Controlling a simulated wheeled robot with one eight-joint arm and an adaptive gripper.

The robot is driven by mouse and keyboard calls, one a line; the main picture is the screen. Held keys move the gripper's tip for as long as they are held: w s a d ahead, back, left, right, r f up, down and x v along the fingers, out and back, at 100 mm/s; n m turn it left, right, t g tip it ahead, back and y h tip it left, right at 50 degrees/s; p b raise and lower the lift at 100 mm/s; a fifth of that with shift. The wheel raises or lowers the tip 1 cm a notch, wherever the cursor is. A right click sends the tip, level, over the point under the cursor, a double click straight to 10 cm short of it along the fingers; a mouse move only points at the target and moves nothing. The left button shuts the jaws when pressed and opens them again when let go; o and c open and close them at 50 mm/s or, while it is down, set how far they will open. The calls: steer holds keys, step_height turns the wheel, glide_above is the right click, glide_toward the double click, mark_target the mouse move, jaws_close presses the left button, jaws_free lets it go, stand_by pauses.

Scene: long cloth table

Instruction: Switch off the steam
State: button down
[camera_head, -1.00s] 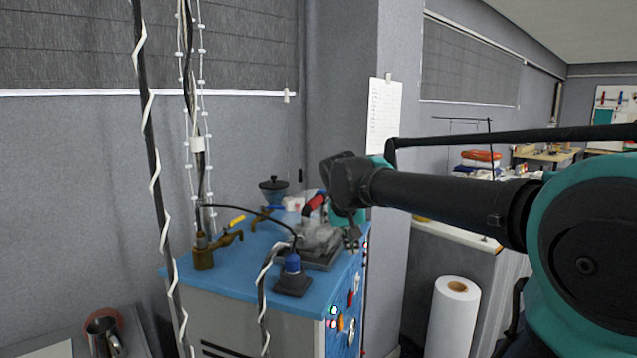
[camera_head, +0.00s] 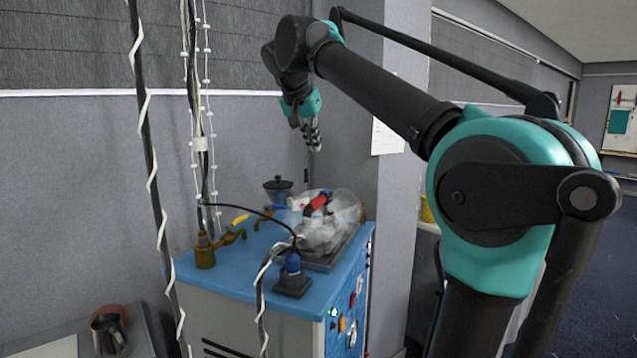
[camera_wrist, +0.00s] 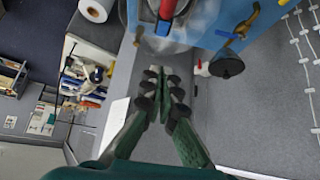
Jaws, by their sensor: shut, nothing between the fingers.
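The steam station (camera_head: 245,268) is a cabinet with a blue top. A red-handled iron (camera_head: 317,203) rests on a dark pad on it, with pale steam (camera_head: 325,228) around it. On the side panel are a green light (camera_head: 333,312), an orange-yellow knob (camera_head: 341,324) and red controls (camera_head: 359,284). I cannot tell which control governs the steam. My gripper (camera_head: 313,138) is shut and empty, pointing down in the air above the iron. In the wrist view its fingertips (camera_wrist: 161,76) are together, with the red handle (camera_wrist: 167,9) at the top edge.
Brass taps with a yellow lever (camera_head: 239,221), a dark-lidded pot (camera_head: 277,187) and a blue plug-like fitting (camera_head: 292,265) stand on the blue top. Wrapped cables (camera_head: 150,165) hang in front at the left. A metal jug (camera_head: 107,333) stands at lower left. A wall is behind.

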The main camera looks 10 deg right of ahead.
steer(key=shift+f, duration=0.1)
glide_above(324, 190)
steer(key=s, duration=0.2)
steer(key=f, duration=0.8)
steer(key=shift+w+a, duration=0.15)
steer(key=shift+a, duration=0.15)
steer(key=shift+s+a+f, duration=0.1)
steer(key=shift+s+f, duration=0.05)
steer(key=shift+f, duration=0.5)
steer(key=shift+s+a+f, duration=0.1)
steer(key=shift+f, duration=1.15)
steer(key=shift+s, duration=0.1)
steer(key=shift+a+f, duration=0.1)
steer(key=shift+f, duration=0.25)
steer(key=shift+r, duration=0.1)
steer(key=shift+r, duration=0.75)
steer(key=shift+r, duration=0.1)
